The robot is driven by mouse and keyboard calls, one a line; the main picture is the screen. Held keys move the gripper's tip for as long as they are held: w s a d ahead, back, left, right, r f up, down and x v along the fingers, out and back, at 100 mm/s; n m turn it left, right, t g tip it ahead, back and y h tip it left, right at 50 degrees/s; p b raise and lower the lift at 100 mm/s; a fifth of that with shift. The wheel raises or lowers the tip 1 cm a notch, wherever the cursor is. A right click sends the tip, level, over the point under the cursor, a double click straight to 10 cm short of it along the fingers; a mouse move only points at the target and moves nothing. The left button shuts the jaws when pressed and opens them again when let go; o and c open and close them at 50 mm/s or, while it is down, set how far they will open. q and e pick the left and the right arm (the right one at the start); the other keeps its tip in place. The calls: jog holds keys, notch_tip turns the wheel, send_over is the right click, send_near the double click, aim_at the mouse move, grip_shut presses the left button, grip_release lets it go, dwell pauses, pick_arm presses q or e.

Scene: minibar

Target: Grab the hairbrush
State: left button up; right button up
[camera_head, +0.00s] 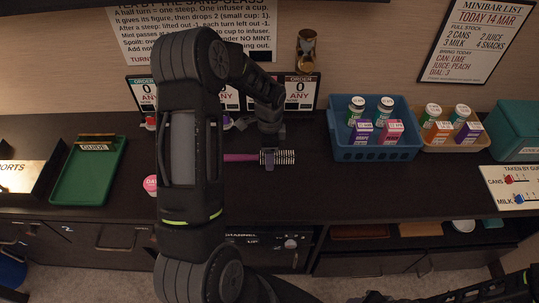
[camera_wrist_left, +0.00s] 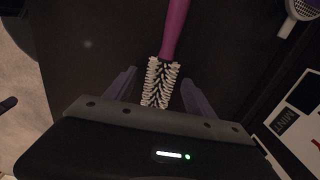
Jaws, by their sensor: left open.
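The hairbrush has a magenta handle (camera_head: 240,157) and a round head of pale bristles (camera_head: 286,157), and lies on the dark counter. In the head view its handle points left. In the left wrist view the bristles (camera_wrist_left: 158,84) are centred below the handle (camera_wrist_left: 174,28). My left gripper (camera_head: 268,158) is open over the bristled head. In the wrist view its two fingers (camera_wrist_left: 160,92) stand on either side of the bristles, with gaps visible. Contact cannot be judged. Parts of my right arm show at the lower right; its jaws cannot be made out.
Order cards (camera_head: 302,92) and an hourglass (camera_head: 306,50) stand behind the brush. A blue basket (camera_head: 376,152) with bottles and cartons is to the right. A green tray (camera_head: 88,172) is at the left. The counter between brush and basket is clear.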

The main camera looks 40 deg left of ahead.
pick_arm(q)
jog(key=shift+c, duration=0.5)
grip_shut()
dwell(0.6)
